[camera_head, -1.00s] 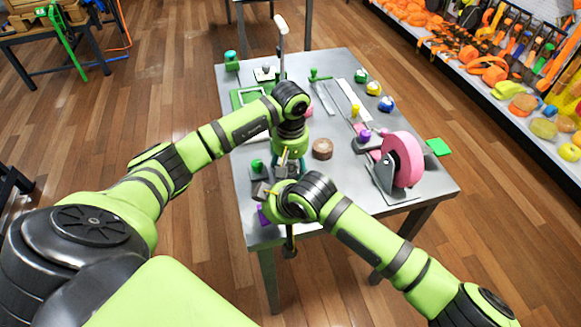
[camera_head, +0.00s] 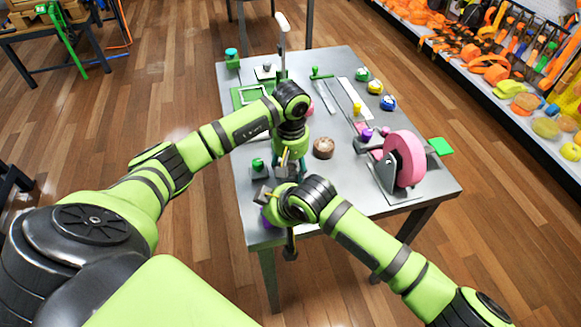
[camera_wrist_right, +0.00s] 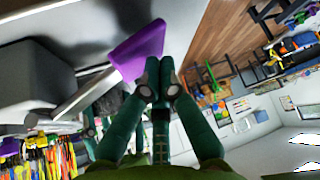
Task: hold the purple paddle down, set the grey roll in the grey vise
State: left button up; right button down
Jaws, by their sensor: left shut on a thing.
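The purple paddle (camera_wrist_right: 138,50) is on a light rod beside a large grey block in the right wrist view. A sliver of the paddle (camera_head: 265,217) shows at the table's near left corner in the head view. My right gripper (camera_wrist_right: 158,80) has its fingertips together at the paddle's edge; I cannot tell whether they press on it. My left gripper (camera_head: 292,165) points down behind my right wrist, shut on the grey roll, which is mostly hidden. The grey block (camera_head: 262,194), apparently the grey vise, is partly covered by my right arm.
A pink wheel (camera_head: 405,158) on a grey stand is at the table's right. A green-knobbed block (camera_head: 259,168) is at the left. Several coloured knobs stand farther back. My two arms are close together.

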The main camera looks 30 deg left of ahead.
pick_arm(q)
jog(key=shift+f, duration=0.25)
pick_arm(e)
jog(key=shift+w+d+f, duration=0.1)
jog(key=shift+d+f, duration=0.05)
pick_arm(q)
jog(key=shift+w+f, duration=0.1)
jog(key=shift+f, duration=0.1)
dwell(0.3)
jog(key=o, duration=1.2)
jog(key=shift+o, duration=0.3)
jog(key=shift+r, duration=3.5)
